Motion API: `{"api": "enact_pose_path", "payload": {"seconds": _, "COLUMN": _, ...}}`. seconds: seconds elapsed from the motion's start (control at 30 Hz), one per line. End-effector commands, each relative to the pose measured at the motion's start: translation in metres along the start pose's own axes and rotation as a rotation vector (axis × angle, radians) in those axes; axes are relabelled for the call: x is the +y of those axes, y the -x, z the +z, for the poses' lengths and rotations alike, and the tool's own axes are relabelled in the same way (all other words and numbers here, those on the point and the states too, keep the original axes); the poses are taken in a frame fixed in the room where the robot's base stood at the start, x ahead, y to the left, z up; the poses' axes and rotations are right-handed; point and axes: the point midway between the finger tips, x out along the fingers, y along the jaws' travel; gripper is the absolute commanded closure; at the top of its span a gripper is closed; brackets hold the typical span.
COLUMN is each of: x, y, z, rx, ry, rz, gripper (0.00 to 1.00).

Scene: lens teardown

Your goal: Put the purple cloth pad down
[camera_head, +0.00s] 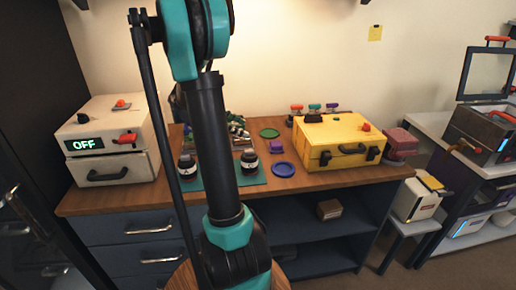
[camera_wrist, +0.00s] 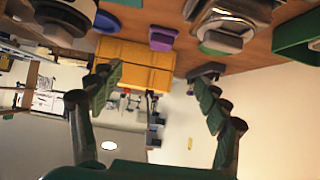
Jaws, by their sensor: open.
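The purple cloth pad (camera_head: 277,147) lies on the wooden worktop, between a green disc (camera_head: 269,133) and a blue round dish (camera_head: 284,169). In the wrist view the purple pad (camera_wrist: 163,38) rests on the wooden surface, which fills the top of the picture. My gripper (camera_wrist: 159,74) is open, its fingers spread wide with nothing between them. The pad shows beyond the fingertips, apart from them. In the head view my arm crosses the middle, and I cannot make out my gripper clearly there.
A yellow case (camera_head: 343,141) stands right of the pad; a white box marked OFF (camera_head: 105,167) stands far left. Dark jars (camera_head: 249,162) stand on a green mat (camera_head: 222,183) beside my arm. Small coloured-top items stand behind. Some bare worktop shows around the dish.

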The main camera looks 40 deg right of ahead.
Motion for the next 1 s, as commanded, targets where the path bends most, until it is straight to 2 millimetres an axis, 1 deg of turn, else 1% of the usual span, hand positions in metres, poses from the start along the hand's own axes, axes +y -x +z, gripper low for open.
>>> {"api": "enact_pose_path", "payload": {"seconds": 0.17, "x": 0.001, "y": -0.025, "z": -0.001, "rx": 0.003, "ry": -0.005, "rz": 0.005, "gripper": 0.24}}
{"api": "enact_pose_path", "payload": {"seconds": 0.5, "x": 0.001, "y": -0.092, "z": -0.001, "rx": 0.002, "ry": -0.004, "rz": 0.004, "gripper": 0.24}}
{"api": "enact_pose_path", "payload": {"seconds": 0.6, "x": 0.001, "y": -0.107, "z": -0.001, "rx": 0.002, "ry": -0.003, "rz": 0.002, "gripper": 0.24}}
{"api": "enact_pose_path", "payload": {"seconds": 0.7, "x": 0.000, "y": -0.117, "z": -0.001, "rx": 0.002, "ry": -0.002, "rz": 0.003, "gripper": 0.24}}
{"api": "enact_pose_path", "payload": {"seconds": 0.87, "x": 0.000, "y": -0.123, "z": -0.001, "rx": 0.002, "ry": -0.002, "rz": 0.001, "gripper": 0.24}}
{"api": "enact_pose_path", "payload": {"seconds": 1.0, "x": 0.000, "y": -0.134, "z": -0.002, "rx": 0.002, "ry": -0.003, "rz": 0.003, "gripper": 0.24}}
